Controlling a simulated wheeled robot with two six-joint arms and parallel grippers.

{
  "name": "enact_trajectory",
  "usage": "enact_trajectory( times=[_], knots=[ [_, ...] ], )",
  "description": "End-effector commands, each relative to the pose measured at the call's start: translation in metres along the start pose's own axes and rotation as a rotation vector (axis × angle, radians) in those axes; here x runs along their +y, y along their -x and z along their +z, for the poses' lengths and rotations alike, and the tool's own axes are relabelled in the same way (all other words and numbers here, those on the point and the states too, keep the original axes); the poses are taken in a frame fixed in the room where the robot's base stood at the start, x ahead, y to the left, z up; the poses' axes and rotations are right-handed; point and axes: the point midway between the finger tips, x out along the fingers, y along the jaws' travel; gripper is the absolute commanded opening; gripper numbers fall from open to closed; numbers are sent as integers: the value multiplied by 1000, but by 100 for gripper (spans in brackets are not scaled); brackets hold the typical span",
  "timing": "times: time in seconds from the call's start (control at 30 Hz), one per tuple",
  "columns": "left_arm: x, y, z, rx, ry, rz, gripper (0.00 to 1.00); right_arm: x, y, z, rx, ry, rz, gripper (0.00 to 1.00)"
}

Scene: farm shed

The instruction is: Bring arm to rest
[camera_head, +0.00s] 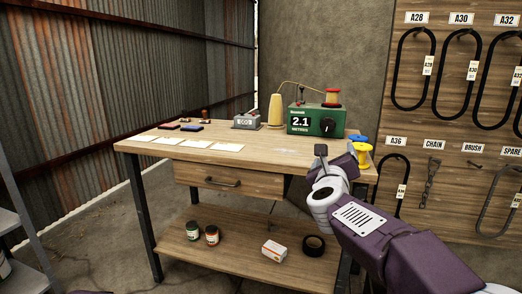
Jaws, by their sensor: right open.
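My right arm comes in from the lower right, purple and white. It reaches over the front right part of the wooden workbench (280,152). My right gripper (321,152) is at its far end, small and dark, partly hidden by my own wrist. It is open, and I see nothing held in it. Whether it touches the bench top cannot be told. My left gripper is not in view.
A green winding machine (314,122), yellow cone (275,110) and grey box (246,121) stand at the bench's back. Yellow (362,155) and blue spools stand right of my gripper. White cards (168,140) lie left. Belts (412,70) hang on the right wall.

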Motion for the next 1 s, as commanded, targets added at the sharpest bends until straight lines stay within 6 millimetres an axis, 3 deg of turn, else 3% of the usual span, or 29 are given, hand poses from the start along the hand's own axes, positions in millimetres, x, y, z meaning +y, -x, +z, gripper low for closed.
enact_trajectory(
  times=[0.1, 0.2, 0.37, 0.57, 0.67, 0.8, 1.0],
  knots=[
    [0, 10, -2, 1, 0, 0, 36, -10, -1, -24, 48, 62, -1, 80],
    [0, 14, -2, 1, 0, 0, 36, 0, 2, -46, 66, 180, 59, 80],
    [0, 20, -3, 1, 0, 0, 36, 36, 16, -87, 79, 466, 231, 80],
    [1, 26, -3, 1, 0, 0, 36, 91, 59, -156, 50, 915, 548, 80],
    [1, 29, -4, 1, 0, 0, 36, 121, 101, -204, -10, 1190, 781, 80],
    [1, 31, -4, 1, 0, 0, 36, 149, 175, -270, -177, 1555, 1138, 80],
    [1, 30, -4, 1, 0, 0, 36, 154, 269, -334, -537, 1913, 1567, 80]
  ],
)
